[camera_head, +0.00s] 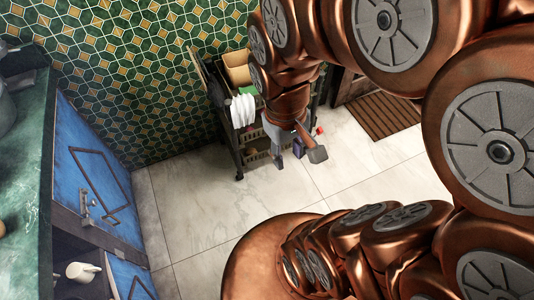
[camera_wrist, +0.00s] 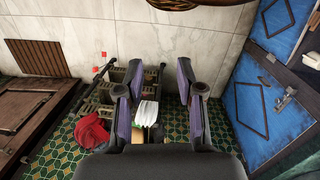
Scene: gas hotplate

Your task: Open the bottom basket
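A dark wheeled cart (camera_head: 238,148) with slatted baskets stands against the tiled wall in the head view. The bottom basket (camera_head: 256,160) shows low on its front, partly behind my arm; I cannot tell whether it is pulled out. In the wrist view the cart's slatted baskets (camera_wrist: 101,95) lie left of and partly behind my left-hand finger. My gripper (camera_wrist: 161,72) is open, with nothing between its fingers. In the head view my gripper (camera_head: 307,150) is in front of the cart's right side. I see no clear contact with a basket.
A white cloth (camera_head: 243,110) and a tan box (camera_head: 237,68) are on the cart. A red item (camera_wrist: 92,130) shows beside it in the wrist view. A slatted mat (camera_head: 382,115) lies right. Blue cabinets (camera_head: 100,170) stand left. Tiled floor (camera_head: 205,215) between is clear.

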